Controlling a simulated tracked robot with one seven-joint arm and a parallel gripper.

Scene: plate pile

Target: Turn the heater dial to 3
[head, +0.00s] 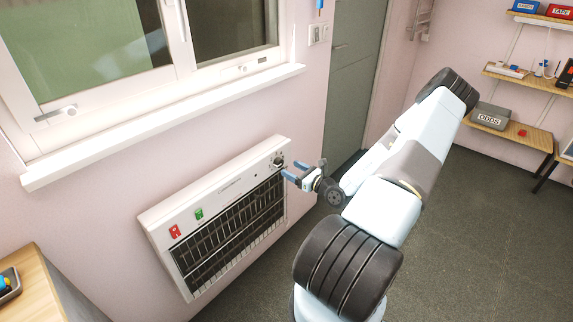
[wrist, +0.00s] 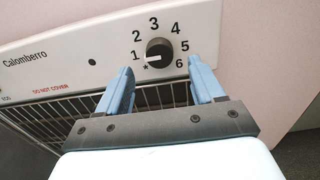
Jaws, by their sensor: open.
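The heater dial (wrist: 159,48) is a round black knob on the heater's white panel, ringed by the numbers 1 to 6 and a star. Its white pointer mark lies toward the left, near 1 and the star. In the head view the dial (head: 278,161) is at the upper right end of the white wall heater (head: 225,183). My gripper (wrist: 160,64) is open, with its blue fingers below and on either side of the dial in the wrist view. Nothing is between the fingers but the view of the panel and grille. The head view shows my gripper (head: 290,168) close to the dial; contact cannot be told.
The heater has a red switch (head: 175,231) and a green switch (head: 199,214) at its left end. A window sill (head: 170,125) juts out above it. A wooden table (head: 40,285) stands at lower left. A grey door (head: 350,80) and open floor lie to the right.

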